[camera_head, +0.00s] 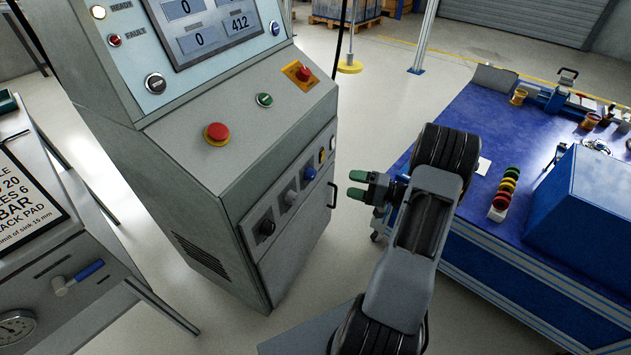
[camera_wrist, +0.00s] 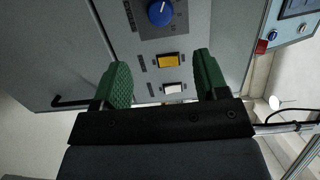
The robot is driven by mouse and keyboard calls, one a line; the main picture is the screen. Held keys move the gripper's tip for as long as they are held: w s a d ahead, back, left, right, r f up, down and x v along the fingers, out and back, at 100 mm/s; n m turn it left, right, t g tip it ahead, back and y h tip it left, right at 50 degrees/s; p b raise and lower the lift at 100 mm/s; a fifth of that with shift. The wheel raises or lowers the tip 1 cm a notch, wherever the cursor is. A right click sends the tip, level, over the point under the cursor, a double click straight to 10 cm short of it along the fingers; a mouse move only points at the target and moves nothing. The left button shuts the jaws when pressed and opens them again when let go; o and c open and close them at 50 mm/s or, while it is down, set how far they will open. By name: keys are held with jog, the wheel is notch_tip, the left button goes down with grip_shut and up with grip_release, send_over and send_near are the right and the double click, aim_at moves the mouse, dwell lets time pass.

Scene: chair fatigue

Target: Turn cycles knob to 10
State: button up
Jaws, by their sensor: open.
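The grey control cabinet (camera_head: 220,190) carries a row of controls on its lower front panel. These are a black knob (camera_head: 266,227), a grey knob (camera_head: 290,198) and a blue knob (camera_head: 309,173), then a yellow switch and a white switch. In the wrist view the blue knob (camera_wrist: 160,12) is at the top edge, beyond the fingertips; the yellow switch (camera_wrist: 169,61) and white switch (camera_wrist: 173,88) show between the fingers.
A red button (camera_head: 216,133) and another red button on a yellow plate (camera_head: 302,74) stick out on the cabinet's sloping top. A cabinet handle (camera_head: 333,195) is right of the knobs. A blue workbench (camera_head: 480,130) stands to the right. Open floor lies between.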

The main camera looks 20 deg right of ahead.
aim_at(315, 175)
jog(key=b+x, duration=0.1)
jog(key=x, duration=1.1)
